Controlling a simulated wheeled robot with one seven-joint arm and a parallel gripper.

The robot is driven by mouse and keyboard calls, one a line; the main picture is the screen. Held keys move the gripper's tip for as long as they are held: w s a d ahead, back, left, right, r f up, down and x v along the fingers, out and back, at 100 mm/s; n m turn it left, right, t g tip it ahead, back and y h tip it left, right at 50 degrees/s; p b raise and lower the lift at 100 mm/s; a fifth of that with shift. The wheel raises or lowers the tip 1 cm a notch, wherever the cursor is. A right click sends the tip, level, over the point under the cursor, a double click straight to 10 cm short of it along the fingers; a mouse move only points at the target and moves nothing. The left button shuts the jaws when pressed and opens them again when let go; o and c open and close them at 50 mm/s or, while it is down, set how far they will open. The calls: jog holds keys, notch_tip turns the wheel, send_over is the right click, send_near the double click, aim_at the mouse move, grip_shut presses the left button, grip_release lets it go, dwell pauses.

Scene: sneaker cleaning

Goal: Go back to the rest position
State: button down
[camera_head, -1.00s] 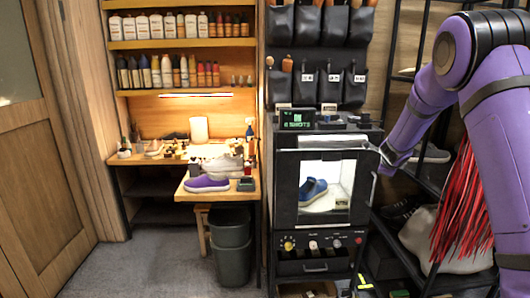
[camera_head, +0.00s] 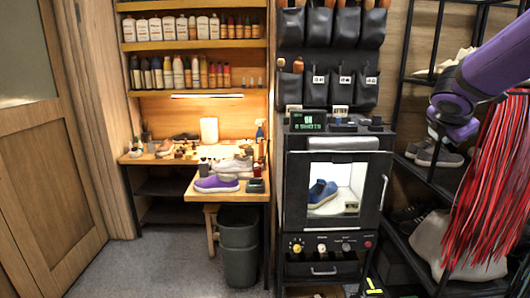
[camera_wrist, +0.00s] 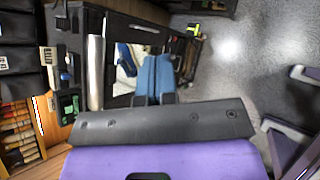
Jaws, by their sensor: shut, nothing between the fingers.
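My gripper (camera_wrist: 155,60) shows in the wrist view as two blue fingers side by side, shut and empty. In the head view my purple arm comes in from the upper right, and its dark wrist end stands right of the photo cabinet (camera_head: 289,200), apart from it. The fingers cannot be made out there. A blue sneaker (camera_head: 322,193) stands inside the lit cabinet, behind its front. In the wrist view the cabinet lies beyond and left of the fingers.
A wooden workbench (camera_head: 215,197) on the left holds a purple sneaker (camera_head: 216,184) and a grey one (camera_head: 236,165). A dark bin (camera_head: 239,262) stands below. A shoe rack and red strands (camera_head: 490,180) are close to my arm on the right. Floor at the front left is clear.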

jog(key=s+a+m+y, duration=0.2)
jog(key=s+a+m, duration=0.2)
jog(key=s, duration=0.5)
jog(key=s+a+f+m+g+y, duration=0.1)
jog(key=s+a+m+y, duration=0.1)
jog(key=s+a+m, duration=0.3)
jog(key=s+a+f+m+g+y, duration=0.1)
jog(key=s+a+m, duration=0.4)
jog(key=s+m, duration=0.6)
jog(key=shift+s+y, duration=0.8)
jog(key=shift+s, duration=1.3)
jog(key=shift+f, duration=0.1)
